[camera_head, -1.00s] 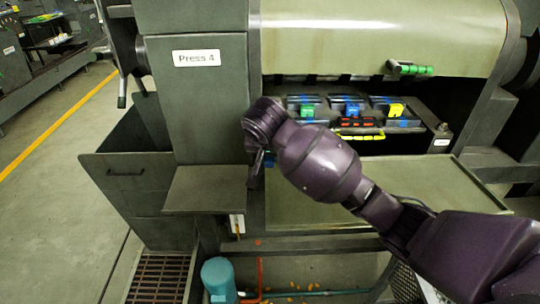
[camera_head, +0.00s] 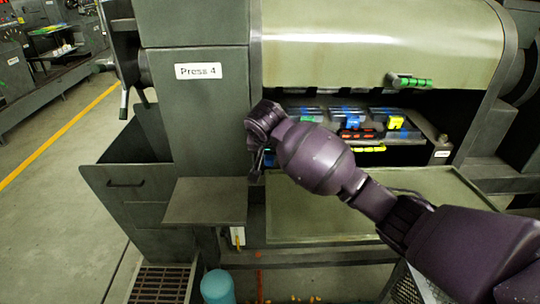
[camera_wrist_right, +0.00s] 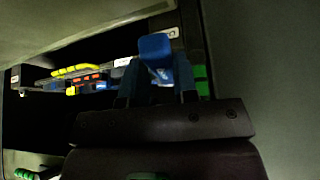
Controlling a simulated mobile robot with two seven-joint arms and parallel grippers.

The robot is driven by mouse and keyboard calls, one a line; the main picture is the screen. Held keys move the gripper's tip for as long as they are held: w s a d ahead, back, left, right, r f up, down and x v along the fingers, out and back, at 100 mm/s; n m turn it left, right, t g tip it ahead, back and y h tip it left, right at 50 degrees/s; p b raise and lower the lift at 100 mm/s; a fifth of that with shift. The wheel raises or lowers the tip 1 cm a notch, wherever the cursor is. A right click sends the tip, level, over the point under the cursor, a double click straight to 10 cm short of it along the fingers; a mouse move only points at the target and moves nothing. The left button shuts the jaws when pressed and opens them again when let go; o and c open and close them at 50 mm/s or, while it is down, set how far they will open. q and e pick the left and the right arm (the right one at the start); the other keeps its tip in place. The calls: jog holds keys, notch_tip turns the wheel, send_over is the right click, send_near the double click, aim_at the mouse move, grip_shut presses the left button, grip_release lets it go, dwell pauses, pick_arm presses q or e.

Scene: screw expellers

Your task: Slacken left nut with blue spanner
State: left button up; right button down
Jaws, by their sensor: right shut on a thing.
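My right gripper (camera_head: 258,165) is in front of the press, at the left end of its opening, with its fingers pointing down and mostly hidden behind the wrist in the head view. In the right wrist view, the gripper (camera_wrist_right: 157,88) is shut on a blue piece (camera_wrist_right: 156,48) that stands up between its two fingers. This looks like part of the blue spanner, but its jaw end is not clear. The left nut cannot be made out in either view. My left gripper is out of view.
The press opening holds dark blocks with a blue piece (camera_head: 352,122) and a yellow piece (camera_head: 395,122), blurred. A green-ringed handle (camera_head: 410,82) sits on the cover's lower edge. A grey shelf (camera_head: 205,202) projects at the left. A flat tray (camera_head: 400,205) lies below the opening.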

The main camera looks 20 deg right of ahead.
jog(key=shift+w+d+f, duration=0.1)
jog(key=shift+w+d, duration=0.1)
jog(key=shift+w, duration=0.5)
jog(key=shift+w+d+f, duration=0.1)
jog(key=shift+w+d, duration=0.05)
jog(key=shift+w, duration=0.5)
jog(key=shift+f, duration=0.6)
jog(key=shift+f, duration=1.4)
dwell(0.9)
dwell(0.3)
jog(key=shift+s+d+n+y, duration=0.2)
jog(key=shift+d+n, duration=0.2)
jog(key=shift+d, duration=0.1)
jog(key=shift+s+d+n+y, duration=0.2)
jog(key=shift+d+n, duration=0.2)
jog(key=shift+d, duration=0.05)
